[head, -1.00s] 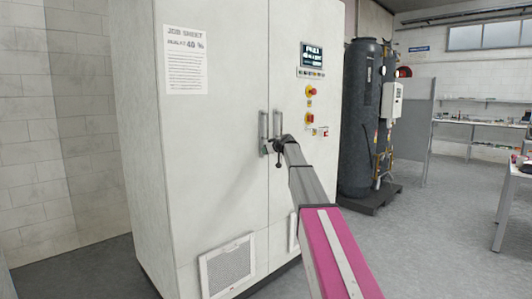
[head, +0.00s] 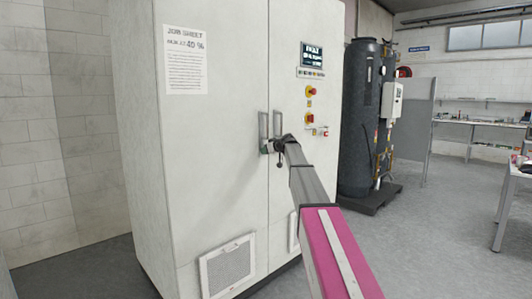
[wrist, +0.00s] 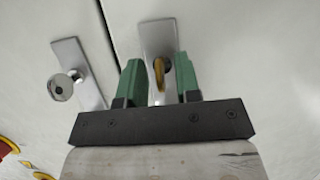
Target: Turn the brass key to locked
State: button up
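The brass key (wrist: 158,72) stands out from a silver plate (wrist: 155,38) on the cabinet door in the wrist view. It looks like a brass loop seen nearly edge-on. My gripper (wrist: 160,80) has its two green fingers on either side of the key, with a visible gap on each side. It is open and not clamped on the key. In the head view my gripper (head: 276,146) is at the cabinet front by the door handles, and the key is hidden there. I cannot read any lock marking.
A second silver plate with a round knob (wrist: 61,87) sits left of the key in the wrist view, across the door seam. The white cabinet (head: 215,130) has two upright handles (head: 263,127), a display (head: 311,56) and red-yellow switches (head: 311,91).

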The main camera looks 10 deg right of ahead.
jog(key=v, duration=1)
jog(key=shift+s, duration=0.1)
jog(key=s+a+f+m+g+h, duration=0.25)
jog(key=s+f, duration=0.75)
jog(key=f, duration=0.5)
jog(key=s+a+f+m+g+h, duration=0.1)
jog(key=s+a+f+g, duration=0.2)
jog(key=s+f, duration=0.85)
jog(key=s+f+m+g+h, duration=0.2)
jog(key=s+f, duration=0.9)
jog(key=s, duration=0.3)
jog(key=s+f+m+g+h, duration=0.2)
jog(key=s+f+g, duration=0.1)
jog(key=s+f, duration=0.8)
jog(key=s, duration=0.3)
jog(key=shift+f, duration=0.3)
jog(key=shift+g+h, duration=0.25)
